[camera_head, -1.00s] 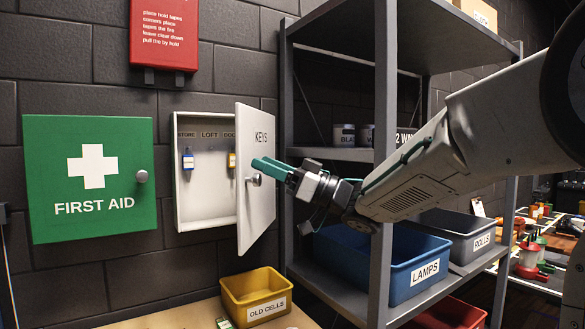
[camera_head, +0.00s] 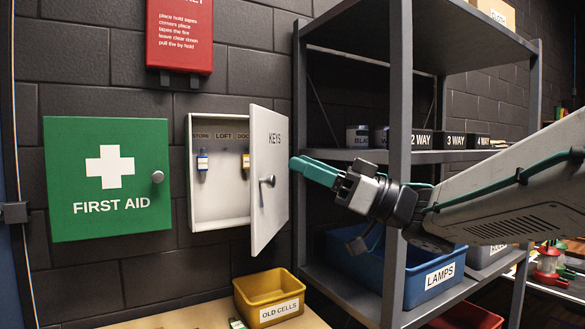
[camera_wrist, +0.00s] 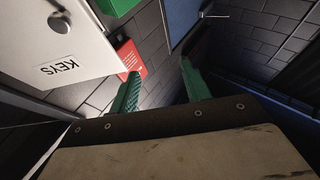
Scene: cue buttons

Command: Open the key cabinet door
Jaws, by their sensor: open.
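The key cabinet (camera_head: 215,214) is a white wall box. Its door (camera_head: 269,210), marked KEYS, stands open, swung out on its right side. The round door knob (camera_head: 267,181) is on the door's outer face. My gripper (camera_head: 303,168) is just right of the door, apart from the knob, with green fingers pointing left. In the wrist view the fingers (camera_wrist: 162,85) are spread with nothing between them, and the door (camera_wrist: 65,45) and knob are at upper left.
A green FIRST AID cabinet (camera_head: 107,200) hangs to the left, with a red sign (camera_head: 180,35) above. A metal shelf (camera_head: 400,180) with a blue LAMPS bin (camera_head: 430,278) stands right. A yellow OLD CELLS bin (camera_head: 268,296) sits below the door.

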